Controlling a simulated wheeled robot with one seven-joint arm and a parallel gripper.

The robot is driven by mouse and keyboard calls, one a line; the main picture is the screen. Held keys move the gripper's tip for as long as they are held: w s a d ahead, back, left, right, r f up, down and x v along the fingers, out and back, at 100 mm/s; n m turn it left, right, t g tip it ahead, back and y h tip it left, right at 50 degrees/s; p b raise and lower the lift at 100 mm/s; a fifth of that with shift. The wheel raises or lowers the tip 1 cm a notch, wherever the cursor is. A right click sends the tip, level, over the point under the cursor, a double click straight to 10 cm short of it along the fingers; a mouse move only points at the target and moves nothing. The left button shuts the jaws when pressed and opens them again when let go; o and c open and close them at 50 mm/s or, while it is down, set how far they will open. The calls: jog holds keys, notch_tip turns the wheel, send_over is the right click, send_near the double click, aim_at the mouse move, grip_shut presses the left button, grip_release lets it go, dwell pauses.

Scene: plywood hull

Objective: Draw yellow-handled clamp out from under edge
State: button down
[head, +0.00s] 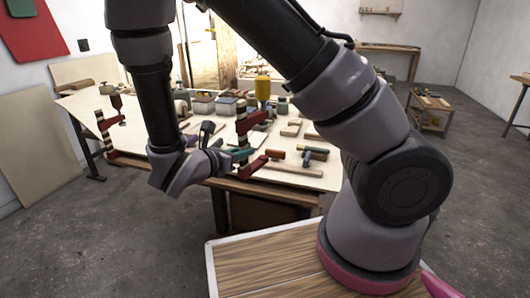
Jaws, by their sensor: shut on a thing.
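The yellow-handled clamp stands upright at the front edge of the workbench (295,177). Its yellow handle (263,88) is on top, with a dark red upper jaw (250,121) below it and a red lower jaw (253,167) near the bench edge. My gripper (236,155) comes in from the left and is shut on the clamp's upright bar, between the two jaws. The exact finger contact is small and partly hidden. I cannot tell whether the lower jaw is still beneath the bench top or in front of it.
A second red-jawed clamp (106,132) sits at the bench's left edge. Small containers (204,104) stand further back.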

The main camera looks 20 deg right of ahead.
aim_at(238, 133)
jog(key=shift+r, duration=2.85)
